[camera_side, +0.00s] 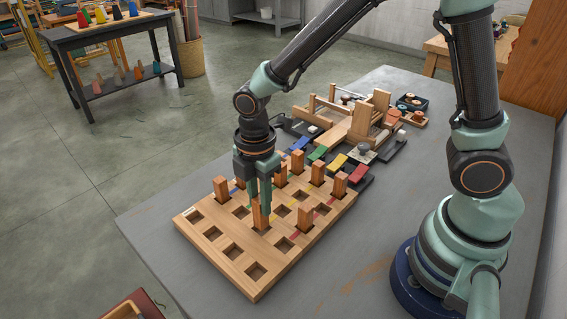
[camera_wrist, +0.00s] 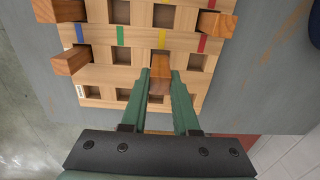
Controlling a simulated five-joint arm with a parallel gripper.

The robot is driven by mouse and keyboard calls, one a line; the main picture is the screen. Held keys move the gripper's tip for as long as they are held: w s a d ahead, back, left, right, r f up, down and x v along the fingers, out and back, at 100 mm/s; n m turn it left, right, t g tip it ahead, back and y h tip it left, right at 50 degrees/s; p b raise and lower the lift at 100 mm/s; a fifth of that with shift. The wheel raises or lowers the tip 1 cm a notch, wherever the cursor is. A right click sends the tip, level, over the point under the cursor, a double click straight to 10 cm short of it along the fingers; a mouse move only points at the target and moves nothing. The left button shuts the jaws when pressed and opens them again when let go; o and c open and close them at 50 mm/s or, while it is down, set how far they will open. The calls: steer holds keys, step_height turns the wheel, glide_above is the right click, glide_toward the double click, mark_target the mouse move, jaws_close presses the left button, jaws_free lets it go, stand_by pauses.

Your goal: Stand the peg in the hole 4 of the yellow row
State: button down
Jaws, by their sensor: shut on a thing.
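My gripper (camera_side: 264,205) is shut on a wooden peg (camera_side: 261,216) over the near part of the wooden hole board (camera_side: 224,257). The peg is upright, its lower end at a hole; how deep it sits I cannot tell. In the wrist view, the held peg (camera_wrist: 160,76) shows between the green fingers of my gripper (camera_wrist: 160,80). It is in line with the yellow strip (camera_wrist: 160,40), on the side of the strip towards my gripper. The fingers partly hide the peg and the near holes.
Several other pegs stand in the board, including one peg (camera_side: 305,218) to the right of the held one and one (camera_side: 221,188) to the left. The grey table (camera_side: 330,265) is clear to the right.

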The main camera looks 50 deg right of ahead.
steer(key=shift+f, duration=0.6)
steer(key=shift+f, duration=0.3)
steer(key=shift+f, duration=0.5)
stand_by(1.2)
steer(key=shift+c, duration=1)
jaws_free()
steer(key=shift+r, duration=0.1)
steer(key=shift+r, duration=3.65)
